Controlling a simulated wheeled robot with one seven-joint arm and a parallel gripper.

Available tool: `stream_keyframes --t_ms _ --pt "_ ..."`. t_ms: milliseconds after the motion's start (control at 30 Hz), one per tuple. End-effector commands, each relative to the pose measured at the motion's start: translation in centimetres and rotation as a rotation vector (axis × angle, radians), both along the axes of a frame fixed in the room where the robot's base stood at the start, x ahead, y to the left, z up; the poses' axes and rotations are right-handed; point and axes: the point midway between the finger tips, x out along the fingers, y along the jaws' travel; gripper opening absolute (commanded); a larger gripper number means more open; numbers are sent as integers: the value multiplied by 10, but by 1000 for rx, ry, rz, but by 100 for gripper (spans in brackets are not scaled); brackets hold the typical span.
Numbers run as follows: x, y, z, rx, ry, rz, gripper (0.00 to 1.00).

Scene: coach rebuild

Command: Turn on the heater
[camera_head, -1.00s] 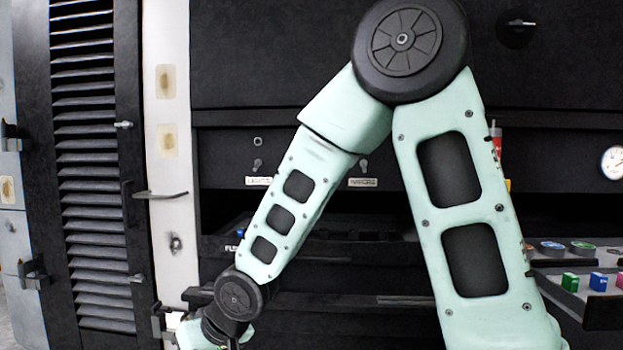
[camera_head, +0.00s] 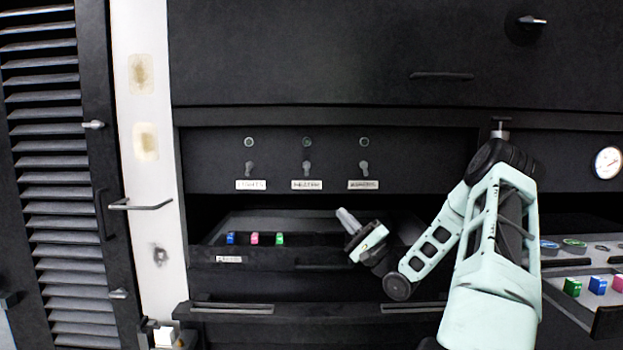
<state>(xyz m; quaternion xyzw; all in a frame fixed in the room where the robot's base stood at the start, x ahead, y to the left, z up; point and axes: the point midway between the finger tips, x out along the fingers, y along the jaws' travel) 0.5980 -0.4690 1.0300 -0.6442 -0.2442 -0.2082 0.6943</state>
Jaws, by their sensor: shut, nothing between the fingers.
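A dark panel at the middle of the head view carries three small toggle switches in a row, each with a round lamp above and a white label below. The middle heater switch (camera_head: 307,168) sits over a blurred label that seems to read HEATER (camera_head: 307,185). The heater lamp (camera_head: 307,142) looks dark. My gripper (camera_head: 343,214) is shut and empty. In the picture it is below and right of the heater switch, apart from it, with its tips pointing up and left. All three levers look alike; their exact position is too small to tell.
The lights switch (camera_head: 249,168) is on the left and the mirrors switch (camera_head: 364,167) on the right. An open drawer (camera_head: 270,258) with small coloured fuses juts out below the panel. A right-hand tray (camera_head: 560,270) holds coloured blocks. A handle (camera_head: 140,204) sticks out at left.

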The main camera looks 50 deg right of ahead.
Motion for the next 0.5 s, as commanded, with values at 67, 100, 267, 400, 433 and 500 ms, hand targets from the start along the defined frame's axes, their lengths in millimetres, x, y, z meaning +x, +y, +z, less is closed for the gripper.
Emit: stream_keyframes --t_ms 67,100,267,400,433,500 --pt "-13 -8 3 20 -37 0 0" --pt "-16 -10 4 24 -47 2 0" --pt "-18 -11 4 25 -53 4 0" --pt "-17 -10 4 25 -52 4 0" --pt "-17 -10 5 24 -52 3 0" --pt "-15 -10 6 24 -52 3 0"
